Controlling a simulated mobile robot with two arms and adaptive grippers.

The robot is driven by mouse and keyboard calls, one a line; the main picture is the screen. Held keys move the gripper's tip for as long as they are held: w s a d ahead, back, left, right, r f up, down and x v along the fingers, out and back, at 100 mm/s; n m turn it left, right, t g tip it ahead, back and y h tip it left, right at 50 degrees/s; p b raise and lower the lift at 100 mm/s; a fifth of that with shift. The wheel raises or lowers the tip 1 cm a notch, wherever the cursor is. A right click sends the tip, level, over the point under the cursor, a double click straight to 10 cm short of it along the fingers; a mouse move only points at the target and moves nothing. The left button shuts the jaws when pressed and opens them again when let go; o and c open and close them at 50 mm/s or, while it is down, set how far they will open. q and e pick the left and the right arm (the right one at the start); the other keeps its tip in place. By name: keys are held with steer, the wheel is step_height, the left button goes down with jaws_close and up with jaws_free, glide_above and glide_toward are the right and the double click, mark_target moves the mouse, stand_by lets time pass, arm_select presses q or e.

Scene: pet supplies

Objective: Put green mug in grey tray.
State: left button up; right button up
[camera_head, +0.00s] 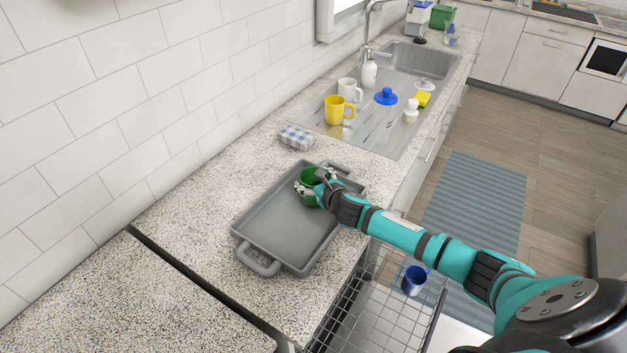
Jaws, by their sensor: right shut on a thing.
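The green mug (311,177) is at the far end of the grey tray (275,225), over its inside. My right gripper (308,190) is shut on the green mug, with its fingers at the mug's side. The gripper hides part of the mug, and I cannot tell whether its base touches the tray. The grey tray lies on the speckled counter with a handle at each end, and most of its floor is bare. My left gripper is not in view.
A folded checked cloth (296,136) lies beyond the tray. A yellow mug (339,110), a white mug (349,90) and a blue lid (386,96) stand on the sink drainer. A pulled-out wire rack (375,310) holds a blue mug (413,281) below the counter.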

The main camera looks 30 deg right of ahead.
steer(key=o, duration=1.4)
steer(key=shift+f, duration=0.1)
steer(key=shift+o, duration=0.2)
steer(key=shift+r, duration=0.2)
steer(key=shift+s, duration=0.35)
steer(key=b+v, duration=0.1)
steer(key=v, duration=1)
steer(key=shift+s, duration=0.2)
